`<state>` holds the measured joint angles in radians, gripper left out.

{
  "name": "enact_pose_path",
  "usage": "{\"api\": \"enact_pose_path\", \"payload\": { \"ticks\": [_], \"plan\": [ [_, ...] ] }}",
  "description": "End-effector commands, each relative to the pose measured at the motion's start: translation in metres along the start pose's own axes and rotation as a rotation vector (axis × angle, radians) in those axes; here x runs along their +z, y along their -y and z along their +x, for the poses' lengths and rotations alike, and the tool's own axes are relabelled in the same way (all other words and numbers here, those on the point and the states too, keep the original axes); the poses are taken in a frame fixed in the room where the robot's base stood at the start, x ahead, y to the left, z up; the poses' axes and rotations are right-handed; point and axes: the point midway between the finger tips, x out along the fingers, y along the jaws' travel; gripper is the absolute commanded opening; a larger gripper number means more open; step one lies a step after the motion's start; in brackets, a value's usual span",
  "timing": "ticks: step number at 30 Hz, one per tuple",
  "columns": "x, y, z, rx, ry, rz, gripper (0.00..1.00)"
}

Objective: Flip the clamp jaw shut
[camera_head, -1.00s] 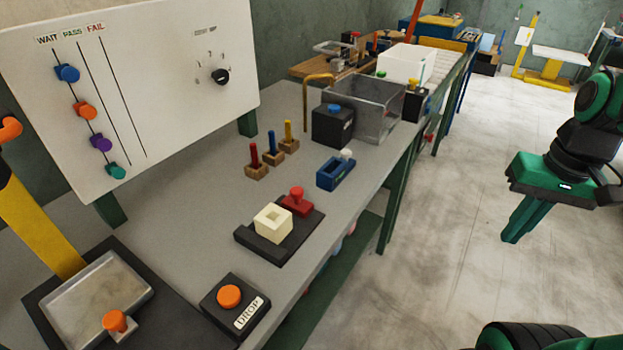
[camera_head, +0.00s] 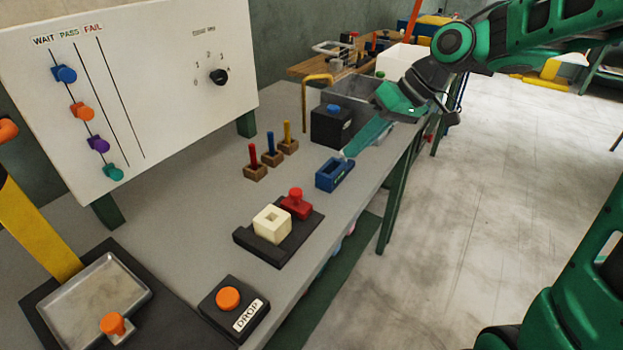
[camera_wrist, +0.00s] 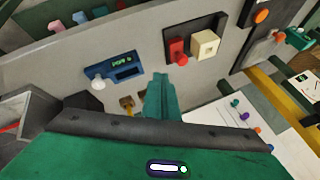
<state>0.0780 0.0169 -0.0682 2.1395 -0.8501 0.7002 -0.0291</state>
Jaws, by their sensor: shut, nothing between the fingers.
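The red clamp jaw (camera_head: 296,204) has an upright round knob. It sits on a black base (camera_head: 250,245) beside a cream block (camera_head: 271,223) with a square hole in its top. The jaw (camera_wrist: 178,52), block (camera_wrist: 204,43) and base (camera_wrist: 194,20) also show in the wrist view, above my fingers. I cannot tell whether the jaw touches the block. My gripper (camera_head: 348,153) is shut and empty, pointing down at the far end of a blue device (camera_head: 335,175). In the wrist view my fingers (camera_wrist: 161,80) are together, apart from the jaw.
The blue device (camera_wrist: 115,68) has a small display and a white knob (camera_wrist: 104,85), hidden in the head view. Three coloured pegs in wooden blocks (camera_head: 271,157) stand left of it. The bench between is clear.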

Motion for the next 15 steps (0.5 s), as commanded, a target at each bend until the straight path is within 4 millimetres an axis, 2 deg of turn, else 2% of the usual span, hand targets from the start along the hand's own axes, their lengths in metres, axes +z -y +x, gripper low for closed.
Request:
{"api": "enact_pose_path", "payload": {
  "ticks": [5,15],
  "plan": [
    [0.0,0.0,0.009,-0.001,0.002,0.001,0.0],
    [0.001,0.001,0.067,-0.002,0.005,0.001,0.0]
  ]
}}
